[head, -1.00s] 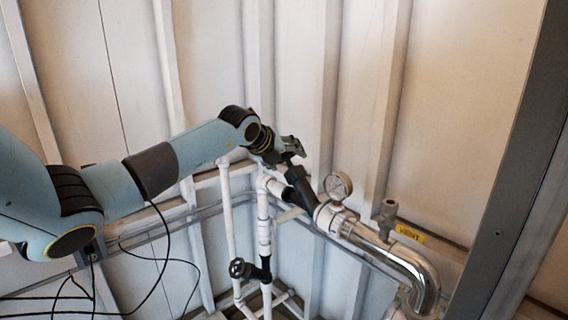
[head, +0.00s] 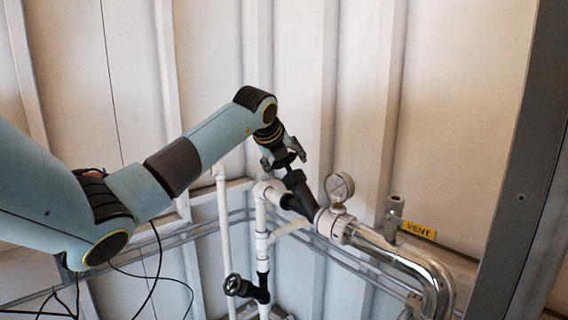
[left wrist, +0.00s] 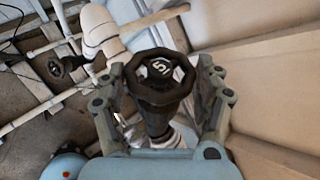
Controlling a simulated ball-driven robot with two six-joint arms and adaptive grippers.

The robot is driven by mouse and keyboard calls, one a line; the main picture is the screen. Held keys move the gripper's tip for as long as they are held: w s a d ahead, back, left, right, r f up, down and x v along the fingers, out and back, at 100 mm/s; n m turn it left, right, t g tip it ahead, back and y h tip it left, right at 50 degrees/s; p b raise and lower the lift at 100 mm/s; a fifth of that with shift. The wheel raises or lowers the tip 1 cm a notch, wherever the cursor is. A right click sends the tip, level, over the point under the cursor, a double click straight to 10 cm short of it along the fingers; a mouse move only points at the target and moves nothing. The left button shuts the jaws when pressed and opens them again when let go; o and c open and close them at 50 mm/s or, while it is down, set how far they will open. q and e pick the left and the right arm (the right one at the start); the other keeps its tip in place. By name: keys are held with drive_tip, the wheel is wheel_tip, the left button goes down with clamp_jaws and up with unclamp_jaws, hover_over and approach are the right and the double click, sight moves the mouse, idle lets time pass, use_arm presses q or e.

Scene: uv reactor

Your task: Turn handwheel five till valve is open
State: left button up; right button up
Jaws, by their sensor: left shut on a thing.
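Handwheel five (left wrist: 160,92) is a black wheel with a white 5 on its hub, seen nearly face-on in the left wrist view. It sits on top of a dark angled valve body (head: 299,190) that joins the pipe beside the gauge. My left gripper (head: 284,160) is over the wheel from above. In the left wrist view its fingers (left wrist: 163,100) stand on both sides of the wheel, shut on it. The wheel is mostly hidden by the fingers in the head view. Whether the valve is open does not show. My right gripper is not in view.
A pressure gauge (head: 339,187) stands close right of the valve. A chrome pipe bend (head: 425,268) and a yellow VENT label (head: 418,230) are farther right. Another black handwheel (head: 233,285) is lower left on white pipes (head: 262,232). A grey post (head: 515,190) stands at right.

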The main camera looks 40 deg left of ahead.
use_arm(q)
drive_tip(key=o, duration=0.8)
drive_tip(key=v, duration=1.2)
drive_tip(key=shift+f, duration=0.1)
drive_tip(key=shift+o, duration=0.2)
